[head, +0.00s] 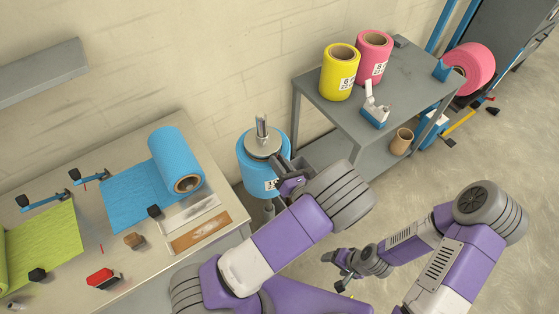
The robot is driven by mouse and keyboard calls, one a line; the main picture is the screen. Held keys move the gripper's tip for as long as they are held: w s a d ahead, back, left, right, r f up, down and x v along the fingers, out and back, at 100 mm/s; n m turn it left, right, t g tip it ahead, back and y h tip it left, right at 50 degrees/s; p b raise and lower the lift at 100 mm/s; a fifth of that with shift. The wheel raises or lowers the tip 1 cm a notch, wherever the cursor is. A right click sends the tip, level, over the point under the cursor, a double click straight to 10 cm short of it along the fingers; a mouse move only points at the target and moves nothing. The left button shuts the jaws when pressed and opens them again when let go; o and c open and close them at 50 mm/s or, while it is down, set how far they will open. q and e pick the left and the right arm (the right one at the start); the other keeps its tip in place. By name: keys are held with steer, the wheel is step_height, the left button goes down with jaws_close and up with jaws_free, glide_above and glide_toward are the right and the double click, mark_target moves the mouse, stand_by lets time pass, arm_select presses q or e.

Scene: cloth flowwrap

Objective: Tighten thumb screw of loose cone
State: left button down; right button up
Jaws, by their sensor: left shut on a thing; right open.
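A grey metal cone (262,146) sits on top of a blue roll (255,178) on an upright shaft (261,125), just right of the table. My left gripper (284,172) is at the right side of the cone, shut on a small part there that I take to be the thumb screw. The thumb screw itself is hidden by the gripper and too small to make out. My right gripper (342,268) is open and empty, low over the floor, well apart from the cone.
The table (130,262) at left holds a blue roll (175,160), green film (45,240) and a red tool (101,278). The grey cart (395,75) behind carries yellow (338,75) and pink (373,55) rolls.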

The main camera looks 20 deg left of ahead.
stand_by(0.3)
arm_select(q)
steer(key=c, duration=1)
jaws_free()
steer(key=shift+v, duration=3.75)
